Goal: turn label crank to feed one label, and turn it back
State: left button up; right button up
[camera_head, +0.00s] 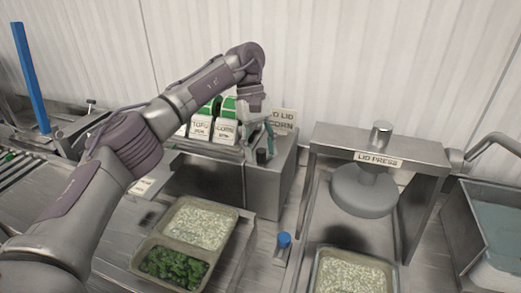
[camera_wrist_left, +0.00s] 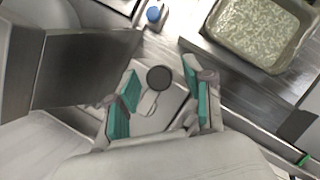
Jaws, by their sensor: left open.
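My left gripper (camera_head: 257,140) reaches down at the label dispenser (camera_head: 262,192), a grey metal box with label cards on top. It is open, and its teal-padded fingers (camera_wrist_left: 162,98) stand on either side of the crank's round black knob (camera_wrist_left: 160,78). A clear gap shows on both sides of the knob. The knob (camera_head: 262,156) also shows just below the fingers in the head view. Part of a pale crank arm (camera_wrist_left: 149,103) shows beside the knob in the wrist view; the rest is hidden. My right gripper is not in view.
Label cards (camera_head: 200,129) and green rolls stand behind the gripper. A two-part tray (camera_head: 236,214) of rice and greens lies in front of the dispenser. A blue-capped item (camera_head: 284,240) stands right of it. The lid press (camera_head: 380,150), with another rice tray (camera_head: 319,262) before it, is further right.

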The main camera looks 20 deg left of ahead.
pick_arm(q)
jog(key=v, duration=0.7)
dwell(0.3)
